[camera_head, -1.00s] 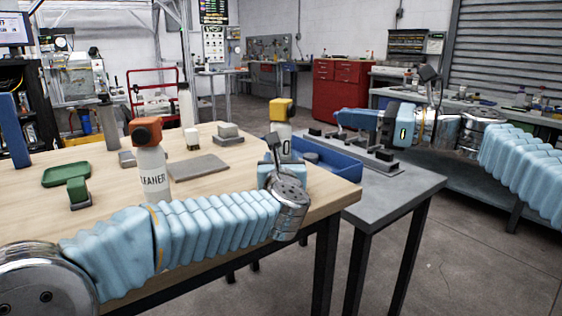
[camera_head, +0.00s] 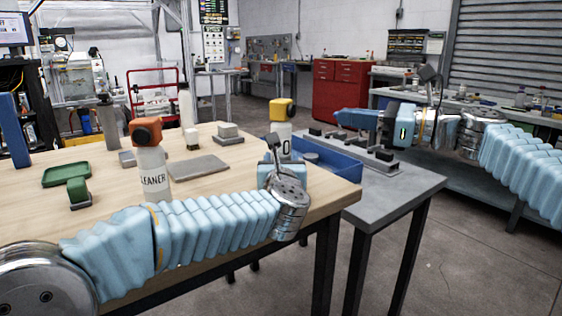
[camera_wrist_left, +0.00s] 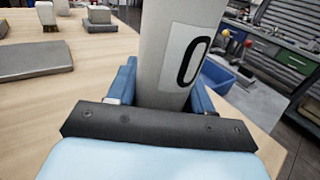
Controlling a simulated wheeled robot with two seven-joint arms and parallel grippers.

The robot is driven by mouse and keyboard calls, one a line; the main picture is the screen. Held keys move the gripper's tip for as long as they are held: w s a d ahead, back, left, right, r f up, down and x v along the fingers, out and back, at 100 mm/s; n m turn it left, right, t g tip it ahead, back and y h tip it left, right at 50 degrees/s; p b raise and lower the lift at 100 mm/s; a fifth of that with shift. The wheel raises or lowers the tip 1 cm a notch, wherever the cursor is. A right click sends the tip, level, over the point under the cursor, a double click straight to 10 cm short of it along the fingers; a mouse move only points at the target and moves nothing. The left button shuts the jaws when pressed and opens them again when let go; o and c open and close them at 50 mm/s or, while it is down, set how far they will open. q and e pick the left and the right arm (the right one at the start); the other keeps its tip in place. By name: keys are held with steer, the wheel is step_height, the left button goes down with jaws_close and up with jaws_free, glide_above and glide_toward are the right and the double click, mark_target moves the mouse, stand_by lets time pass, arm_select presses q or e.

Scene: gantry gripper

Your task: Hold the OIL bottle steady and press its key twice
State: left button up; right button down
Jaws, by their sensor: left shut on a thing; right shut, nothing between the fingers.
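The OIL bottle is a pale grey cylinder with a yellow head (camera_head: 283,110). It stands upright near the right end of the wooden table, and only an "O" of its label (camera_head: 286,146) shows in the head view. In the left wrist view the bottle body (camera_wrist_left: 170,50) stands between the blue fingers of my left gripper (camera_wrist_left: 165,90), which is shut on it. My left wrist hides the lower bottle in the head view. My right gripper (camera_head: 338,116) is shut and empty, to the right of the yellow head and apart from it, above the grey side table.
A CLEANER bottle (camera_head: 152,175) with an orange head stands left on the wooden table (camera_head: 115,225). A grey plate (camera_head: 198,168), a green tray (camera_head: 66,173) and small blocks lie around it. A blue bin (camera_head: 335,160) sits on the grey table (camera_head: 400,185).

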mark_target(291, 111)
steer(key=shift+a, duration=0.1)
stand_by(0.3)
steer(key=w+a+t+h, duration=0.2)
steer(key=a+t+h, duration=0.5)
steer(key=t+h, duration=0.3)
steer(key=shift+w+a+f+m, duration=0.15)
steer(key=shift+w+a+m, duration=0.15)
steer(key=shift+w, duration=0.05)
stand_by(0.4)
steer(key=shift+a, duration=0.1)
stand_by(1.8)
